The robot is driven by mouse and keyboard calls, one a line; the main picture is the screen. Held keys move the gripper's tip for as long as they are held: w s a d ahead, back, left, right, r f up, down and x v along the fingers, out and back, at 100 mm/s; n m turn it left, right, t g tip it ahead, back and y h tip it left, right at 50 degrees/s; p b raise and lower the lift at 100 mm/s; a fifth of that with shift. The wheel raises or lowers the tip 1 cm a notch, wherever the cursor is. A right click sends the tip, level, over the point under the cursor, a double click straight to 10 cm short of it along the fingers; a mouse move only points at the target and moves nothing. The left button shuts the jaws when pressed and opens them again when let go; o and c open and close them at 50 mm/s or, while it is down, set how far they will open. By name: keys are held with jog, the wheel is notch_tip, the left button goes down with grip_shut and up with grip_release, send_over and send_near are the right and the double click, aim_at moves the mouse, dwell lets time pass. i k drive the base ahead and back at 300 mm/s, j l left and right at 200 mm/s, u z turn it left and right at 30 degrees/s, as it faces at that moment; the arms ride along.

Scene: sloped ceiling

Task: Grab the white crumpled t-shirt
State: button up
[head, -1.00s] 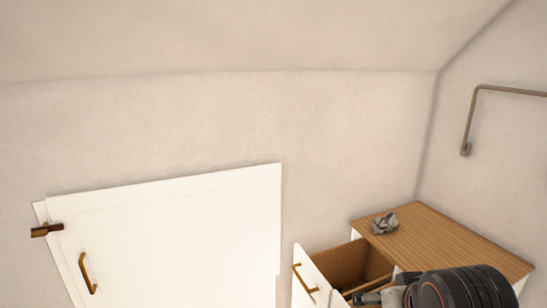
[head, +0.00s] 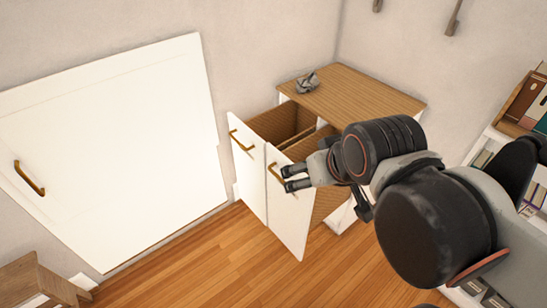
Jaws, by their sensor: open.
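A small crumpled grey-white cloth (head: 307,83), which looks like the t-shirt, lies on the wooden top (head: 350,92) of a white cabinet, near its back left corner. My gripper (head: 284,179) is open and empty. In the picture it is below the cloth, over the front of the cabinet's pulled-out drawers, well apart from the cloth. No other white shirt shows.
Two tall drawers with white fronts (head: 248,165) and brass handles stand pulled out from the cabinet. A white door (head: 120,140) is in the left wall. A bookshelf (head: 510,150) stands at the right. The wooden floor (head: 215,260) in front is clear.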

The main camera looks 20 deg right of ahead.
aim_at(310, 83)
jog(key=i+l+z, duration=0.2)
jog(key=z, duration=0.2)
jog(key=i+z, duration=0.8)
jog(key=k, duration=0.1)
